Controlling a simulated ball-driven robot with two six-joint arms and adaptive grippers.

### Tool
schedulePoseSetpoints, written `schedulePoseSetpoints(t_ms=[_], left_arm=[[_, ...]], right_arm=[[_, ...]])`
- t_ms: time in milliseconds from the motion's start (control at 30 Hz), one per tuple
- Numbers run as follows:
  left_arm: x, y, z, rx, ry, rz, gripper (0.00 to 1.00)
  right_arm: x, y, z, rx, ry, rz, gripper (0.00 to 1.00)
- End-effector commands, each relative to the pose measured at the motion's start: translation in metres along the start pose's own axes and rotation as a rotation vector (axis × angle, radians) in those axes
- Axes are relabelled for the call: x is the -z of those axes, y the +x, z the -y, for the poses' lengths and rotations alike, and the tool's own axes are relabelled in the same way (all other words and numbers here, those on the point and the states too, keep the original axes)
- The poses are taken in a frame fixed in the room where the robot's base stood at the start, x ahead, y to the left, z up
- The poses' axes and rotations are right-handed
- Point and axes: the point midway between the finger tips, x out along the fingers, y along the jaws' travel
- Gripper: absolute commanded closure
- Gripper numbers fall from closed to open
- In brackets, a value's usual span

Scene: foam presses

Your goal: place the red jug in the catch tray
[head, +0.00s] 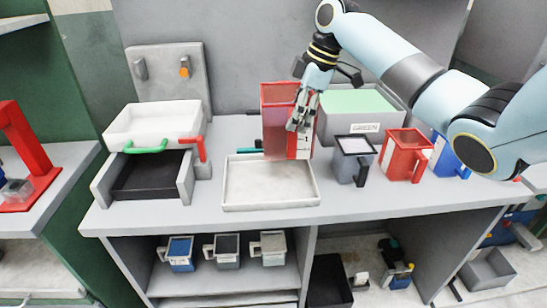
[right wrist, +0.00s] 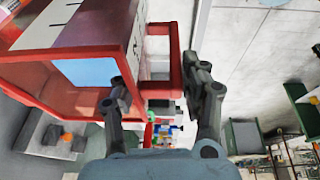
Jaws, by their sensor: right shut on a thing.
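The red jug (head: 275,112) is a tall, see-through red box with a white marked strip. In the head view it appears upright at the back edge of the catch tray (head: 315,190), a shallow, empty white tray. I cannot tell whether its base is above the tray or behind it. My right gripper (head: 298,122) is shut on its handle. In the right wrist view the jug (right wrist: 72,98) fills the upper left, and its red handle passes between the fingers (right wrist: 162,92). A light blue patch shows within the jug's frame. My left gripper is not in view.
A grey jug (head: 352,165), another red jug (head: 402,158) and a blue jug (head: 446,158) stand to the right. A grey bin (head: 395,112) with green contents is behind. A press with a white tub (head: 150,128) stands left. Several small jugs sit on the shelf below.

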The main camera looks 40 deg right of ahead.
Motion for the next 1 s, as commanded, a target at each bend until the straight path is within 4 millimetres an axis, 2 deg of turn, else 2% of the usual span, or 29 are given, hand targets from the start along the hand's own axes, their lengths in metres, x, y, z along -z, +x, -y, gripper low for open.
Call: schedulePoseSetpoints(t_ms=[33,133,333,700,1000], left_arm=[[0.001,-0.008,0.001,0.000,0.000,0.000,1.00],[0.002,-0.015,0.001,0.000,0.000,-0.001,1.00],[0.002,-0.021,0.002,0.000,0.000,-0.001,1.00],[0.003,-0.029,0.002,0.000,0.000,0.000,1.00],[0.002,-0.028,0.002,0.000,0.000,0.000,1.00]], right_arm=[[0.011,0.007,0.009,0.003,-0.002,-0.004,1.00],[0.024,0.025,0.024,0.003,-0.001,-0.004,1.00],[0.038,0.047,0.039,-0.001,0.000,-0.001,1.00],[0.028,0.087,0.043,-0.001,0.000,0.000,1.00],[0.027,0.089,0.043,-0.002,-0.001,0.000,1.00]])
